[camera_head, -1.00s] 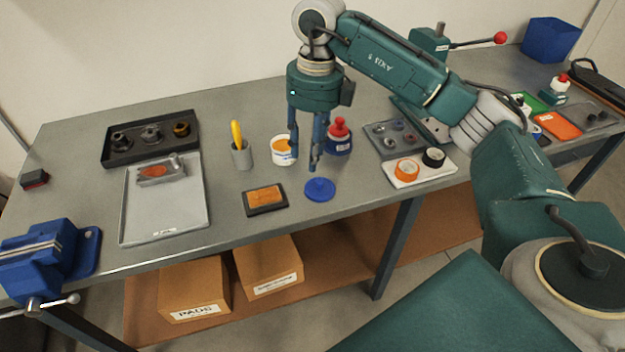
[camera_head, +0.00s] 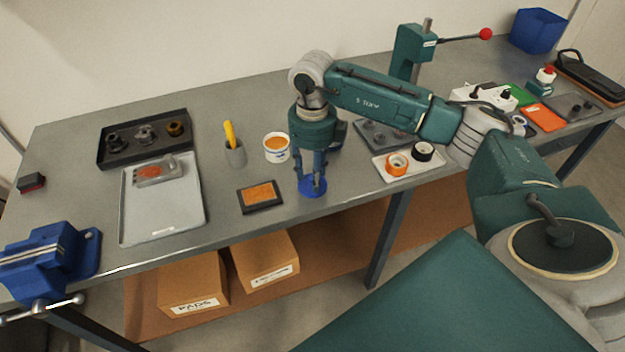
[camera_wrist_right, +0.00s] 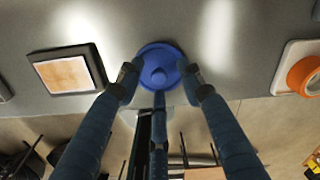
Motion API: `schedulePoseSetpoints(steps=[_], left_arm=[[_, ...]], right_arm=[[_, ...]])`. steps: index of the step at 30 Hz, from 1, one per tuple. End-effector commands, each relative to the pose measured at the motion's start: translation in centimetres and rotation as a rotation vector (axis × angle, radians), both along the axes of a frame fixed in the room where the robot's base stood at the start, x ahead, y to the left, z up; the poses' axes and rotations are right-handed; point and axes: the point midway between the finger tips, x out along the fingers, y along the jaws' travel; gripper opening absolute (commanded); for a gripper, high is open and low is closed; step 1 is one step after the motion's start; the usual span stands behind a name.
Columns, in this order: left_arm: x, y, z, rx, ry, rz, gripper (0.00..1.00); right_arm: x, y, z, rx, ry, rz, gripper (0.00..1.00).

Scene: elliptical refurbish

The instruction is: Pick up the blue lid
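The blue lid (camera_head: 312,190) lies flat on the workbench near its front edge, with its round knob up. It also shows in the right wrist view (camera_wrist_right: 158,54), where the knob is near the middle. My right gripper (camera_head: 314,184) points straight down right over the lid. In the wrist view its fingers (camera_wrist_right: 160,80) are spread apart around the lid, with a gap between the fingertips and the knob. Whether the fingertips touch the lid's rim I cannot tell. My left gripper is not in view.
An orange pad in a dark frame (camera_head: 260,196) lies just left of the lid. A white tray with tape rolls (camera_head: 410,163) is to the right. The bench's front edge is close.

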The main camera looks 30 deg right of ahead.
Motion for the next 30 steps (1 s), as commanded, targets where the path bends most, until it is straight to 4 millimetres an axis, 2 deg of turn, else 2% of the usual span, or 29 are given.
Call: schedulePoseSetpoints(steps=[6,10,12,23,30], left_arm=[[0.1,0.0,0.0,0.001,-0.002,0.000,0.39],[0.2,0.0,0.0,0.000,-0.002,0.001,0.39],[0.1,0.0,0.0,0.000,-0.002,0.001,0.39],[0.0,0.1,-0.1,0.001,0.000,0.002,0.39],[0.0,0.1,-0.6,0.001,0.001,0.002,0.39]], right_arm=[[0.0,0.0,-0.1,0.000,0.000,0.000,0.37],[0.0,0.0,-0.1,0.001,0.000,0.000,0.11],[0.0,0.0,-0.1,0.001,0.000,0.000,0.02],[0.0,0.0,0.0,0.001,-0.001,0.000,0.01],[0.1,0.0,1.8,0.002,-0.004,-0.001,0.01]])
